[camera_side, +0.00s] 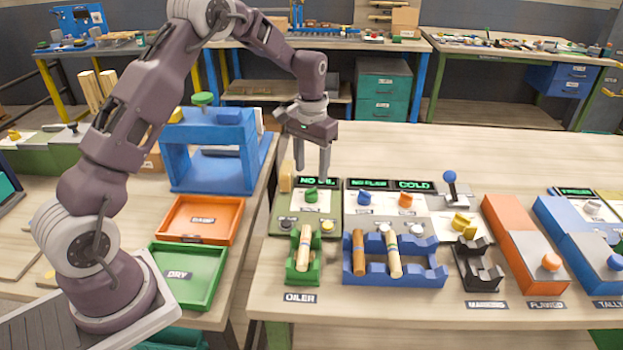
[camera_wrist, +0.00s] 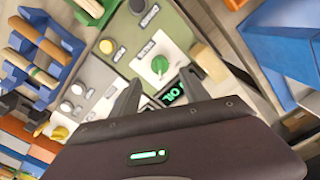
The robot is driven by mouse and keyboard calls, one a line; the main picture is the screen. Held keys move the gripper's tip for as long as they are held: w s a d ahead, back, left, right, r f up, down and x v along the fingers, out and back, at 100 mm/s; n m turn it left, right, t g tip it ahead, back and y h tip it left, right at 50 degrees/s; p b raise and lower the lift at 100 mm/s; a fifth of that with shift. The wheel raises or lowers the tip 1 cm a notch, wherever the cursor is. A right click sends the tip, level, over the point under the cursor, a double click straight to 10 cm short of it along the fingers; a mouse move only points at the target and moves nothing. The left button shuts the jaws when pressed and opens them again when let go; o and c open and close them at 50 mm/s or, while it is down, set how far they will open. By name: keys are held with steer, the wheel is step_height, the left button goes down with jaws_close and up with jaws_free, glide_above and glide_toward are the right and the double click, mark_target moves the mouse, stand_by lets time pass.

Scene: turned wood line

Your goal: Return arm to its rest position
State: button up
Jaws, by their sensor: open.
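My gripper (camera_side: 312,165) hangs with its fingers pointing down above the back of the green oiler panel (camera_side: 290,221). Its two fingers are apart and nothing is between them. In the wrist view my gripper (camera_wrist: 148,98) is also open and empty, over the panel's green knob (camera_wrist: 160,65) and lit display. My arm is bent, reaching up from its base at the left and over to the panel.
A green holder (camera_side: 304,272) holds one turned piece. A blue rack (camera_side: 432,276) holds two more. An orange tray (camera_side: 199,219), a green tray (camera_side: 188,275) and a blue press frame (camera_side: 212,150) stand left. Clear tabletop (camera_side: 440,155) lies behind the panels.

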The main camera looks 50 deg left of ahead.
steer(key=shift+r, duration=0.1)
steer(key=s+d+r+t, duration=0.1)
steer(key=s+d+r, duration=0.15)
steer(key=r, duration=0.25)
steer(key=s+d+r+m+t, duration=0.1)
steer(key=s+d+r, duration=0.1)
steer(key=s+r, duration=0.25)
steer(key=s+d+r, duration=0.2)
steer(key=s+r, duration=0.1)
steer(key=r, duration=0.3)
steer(key=s+d+r+t, duration=0.1)
steer(key=s+d, duration=0.2)
steer(key=s, duration=0.8)
steer(key=s+d+r+m+t, duration=0.1)
steer(key=s+d+t, duration=0.1)
steer(key=s, duration=0.9)
steer(key=shift+d+r+t, duration=0.2)
steer(key=shift+d+t, duration=0.1)
steer(key=shift+d, duration=0.25)
